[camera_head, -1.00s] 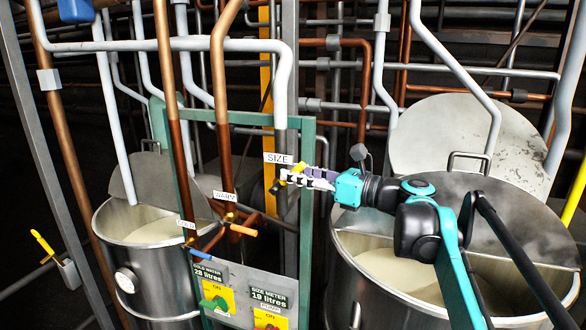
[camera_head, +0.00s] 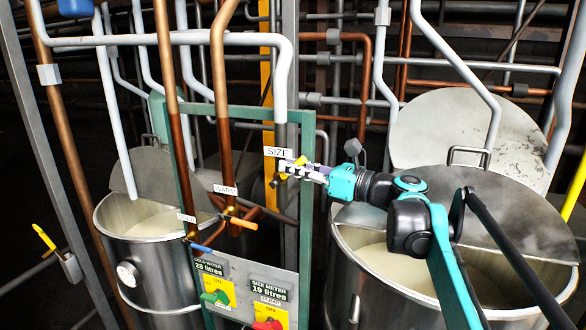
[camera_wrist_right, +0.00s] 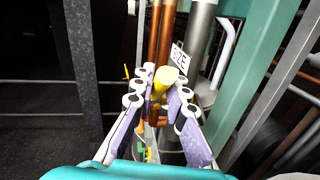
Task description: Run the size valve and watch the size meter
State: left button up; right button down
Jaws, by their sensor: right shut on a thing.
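The size valve has a yellow handle (camera_wrist_right: 164,78) under the pipe labelled SIZE (camera_head: 277,152). My right gripper (camera_head: 286,171) is shut on this handle and partly hides it in the head view. In the right wrist view the pale, segmented fingers of my right gripper (camera_wrist_right: 158,102) lie on both sides of the handle. The size meter (camera_head: 270,285) on the lower panel reads 19 litres. A red switch and a yellow plate are below it, cut off by the frame edge. My left gripper is not in view.
The cold meter (camera_head: 207,267) reads 28 litres. Warm (camera_head: 225,189) and cold valves sit left of the size pipe, on the green frame (camera_head: 306,215). A steel vat stands at the left (camera_head: 160,275) and another at the right (camera_head: 365,285), under my right arm.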

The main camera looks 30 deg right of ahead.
notch_tip(320, 180, down, 6)
jog(key=s+d+m+t+y+b, duration=0.1)
jog(key=m+t+y+b, duration=0.1)
jog(key=t+b, duration=0.6)
jog(key=shift+s+d+r+m+t+b, duration=0.2)
jog(key=shift+s+m+t+b, duration=0.3)
jog(key=shift+b, duration=2.35)
jog(key=shift+w, duration=0.1)
jog(key=c, duration=1.5)
grip_release()
jog(key=shift+d, duration=0.1)
jog(key=v, duration=1.2)
